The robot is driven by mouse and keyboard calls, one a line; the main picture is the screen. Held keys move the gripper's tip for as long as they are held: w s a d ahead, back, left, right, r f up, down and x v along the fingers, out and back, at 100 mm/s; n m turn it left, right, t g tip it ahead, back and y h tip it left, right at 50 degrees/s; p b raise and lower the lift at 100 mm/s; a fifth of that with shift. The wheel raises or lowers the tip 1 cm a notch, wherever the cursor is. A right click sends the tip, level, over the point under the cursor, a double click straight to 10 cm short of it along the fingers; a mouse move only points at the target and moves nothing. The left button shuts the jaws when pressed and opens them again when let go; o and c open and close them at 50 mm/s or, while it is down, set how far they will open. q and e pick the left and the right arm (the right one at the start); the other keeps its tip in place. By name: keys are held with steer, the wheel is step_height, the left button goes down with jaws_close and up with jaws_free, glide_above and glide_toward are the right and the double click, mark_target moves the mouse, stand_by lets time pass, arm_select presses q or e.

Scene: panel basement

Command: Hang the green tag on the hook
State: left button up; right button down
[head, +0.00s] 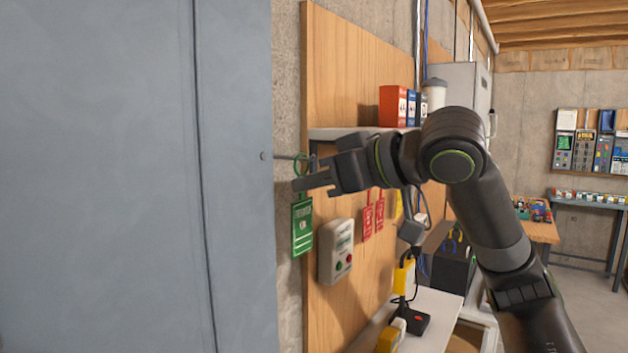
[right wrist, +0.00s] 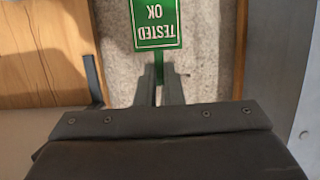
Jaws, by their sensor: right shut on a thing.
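The green tag (head: 302,226) hangs upright below my right gripper (head: 296,184), beside the grey cabinet. Its green loop (head: 300,160) rises above the fingers and overlaps the thin dark hook (head: 284,156). I cannot tell whether the loop is around the hook or only in front of it. In the right wrist view my right gripper (right wrist: 160,86) is shut on the tag's green strap, and the tag (right wrist: 157,24) reads "TESTED OK" upside down. The hook's tip is partly hidden by the gripper in the head view. My left gripper is not in view.
The grey cabinet (head: 130,180) fills the left side, close to the gripper. A grey control box (head: 336,252) with buttons is on the wooden panel (head: 345,50), right of the tag. Red tags (head: 367,222) hang behind my arm. A shelf holds a red box (head: 393,106).

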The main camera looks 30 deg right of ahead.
steer(key=c, duration=1.5)
jaws_free()
steer(key=b+v, duration=0.6)
steer(key=v, duration=1.1)
steer(key=shift+s+d+r, duration=0.1)
steer(key=shift+s, duration=0.1)
